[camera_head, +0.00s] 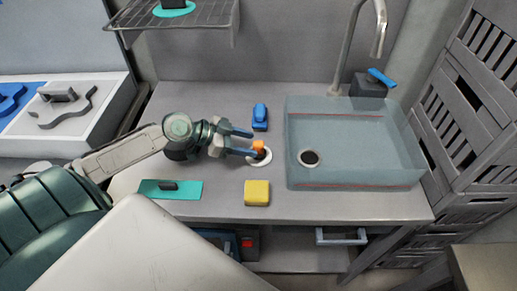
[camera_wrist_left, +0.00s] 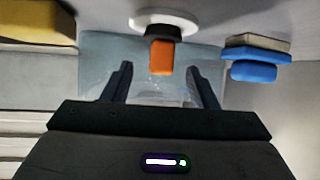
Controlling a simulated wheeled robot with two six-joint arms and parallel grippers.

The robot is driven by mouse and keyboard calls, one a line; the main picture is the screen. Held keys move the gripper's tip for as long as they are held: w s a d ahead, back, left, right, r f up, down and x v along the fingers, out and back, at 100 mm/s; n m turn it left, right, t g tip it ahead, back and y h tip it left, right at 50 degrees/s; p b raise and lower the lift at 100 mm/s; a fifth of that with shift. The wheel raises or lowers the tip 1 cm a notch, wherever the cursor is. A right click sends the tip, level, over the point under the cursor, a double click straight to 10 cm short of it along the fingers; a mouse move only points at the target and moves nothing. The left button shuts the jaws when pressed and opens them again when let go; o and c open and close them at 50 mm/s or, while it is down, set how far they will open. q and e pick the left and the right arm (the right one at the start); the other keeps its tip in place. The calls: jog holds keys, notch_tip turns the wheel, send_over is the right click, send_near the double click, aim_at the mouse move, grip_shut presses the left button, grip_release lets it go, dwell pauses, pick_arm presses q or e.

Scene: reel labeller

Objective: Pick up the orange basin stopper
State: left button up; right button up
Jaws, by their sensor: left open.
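The orange basin stopper (camera_head: 259,147) stands on a white round base on the counter, left of the basin. My left gripper (camera_head: 249,144) is open at the stopper, its two blue-grey fingers pointing right towards it. In the left wrist view, the orange stopper (camera_wrist_left: 162,57) shows beyond and between the tips of the open left gripper (camera_wrist_left: 163,82), with a dark collar and the white base (camera_wrist_left: 164,21) behind it. I cannot tell whether the fingers touch it. My right gripper is not in view.
A blue item (camera_head: 260,117) stands behind the stopper and a yellow block (camera_head: 257,192) lies in front. The translucent basin (camera_head: 355,175) with its drain and tap is to the right. A teal board (camera_head: 190,190) lies at the left front.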

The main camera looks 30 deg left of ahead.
aim_at(259, 146)
pick_arm(q)
jog(key=shift+w+d+f, duration=0.25)
jog(key=shift+w+d, duration=0.2)
jog(key=shift+d, duration=0.05)
jog(key=shift+w+d+f+p, duration=0.2)
jog(key=shift+d+p, duration=0.05)
jog(key=shift+p, duration=0.15)
jog(key=shift+x, duration=0.95)
jog(key=shift+f, duration=0.2)
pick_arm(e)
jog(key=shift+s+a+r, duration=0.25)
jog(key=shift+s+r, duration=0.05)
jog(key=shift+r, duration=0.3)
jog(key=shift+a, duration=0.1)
pick_arm(q)
grip_shut()
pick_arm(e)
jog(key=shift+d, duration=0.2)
